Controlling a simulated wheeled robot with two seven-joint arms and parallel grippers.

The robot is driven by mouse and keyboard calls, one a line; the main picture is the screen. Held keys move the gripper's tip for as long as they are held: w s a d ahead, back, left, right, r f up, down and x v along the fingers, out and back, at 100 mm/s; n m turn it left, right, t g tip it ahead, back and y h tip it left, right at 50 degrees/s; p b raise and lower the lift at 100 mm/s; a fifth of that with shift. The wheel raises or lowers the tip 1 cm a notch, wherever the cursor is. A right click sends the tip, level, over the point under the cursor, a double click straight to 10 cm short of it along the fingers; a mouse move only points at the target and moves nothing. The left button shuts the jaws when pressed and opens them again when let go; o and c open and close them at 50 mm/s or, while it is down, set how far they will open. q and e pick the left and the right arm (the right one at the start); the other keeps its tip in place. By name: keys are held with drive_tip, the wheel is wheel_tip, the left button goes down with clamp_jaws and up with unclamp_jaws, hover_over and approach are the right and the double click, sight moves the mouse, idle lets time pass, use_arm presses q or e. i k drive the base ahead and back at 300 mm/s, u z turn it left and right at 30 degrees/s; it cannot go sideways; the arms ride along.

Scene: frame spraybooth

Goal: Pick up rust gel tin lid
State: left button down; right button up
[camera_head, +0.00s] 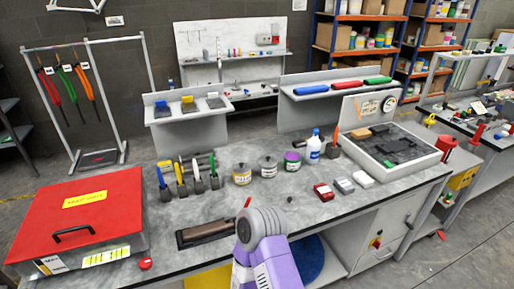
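Three small tins stand in a row at the middle of the bench. The left tin (242,175) has a yellowish band and the middle tin (268,167) is grey. The right tin (292,161) has a purple top. Their labels are too small to read, so I cannot tell which one holds rust gel. I cannot make out a separate loose lid. A purple and white link of one of my arms rises at the bottom centre, in front of the tins and apart from them. Neither of my grippers shows.
A red-lidded box (80,212) fills the bench's left side. Upright tools in holders (185,180) stand left of the tins, a white bottle (313,147) right of them. A grey tray (425,163) lies at the right. Small red and grey blocks (323,191) sit near the front.

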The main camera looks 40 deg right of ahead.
sight(287, 202)
drive_tip(key=z, duration=1.65)
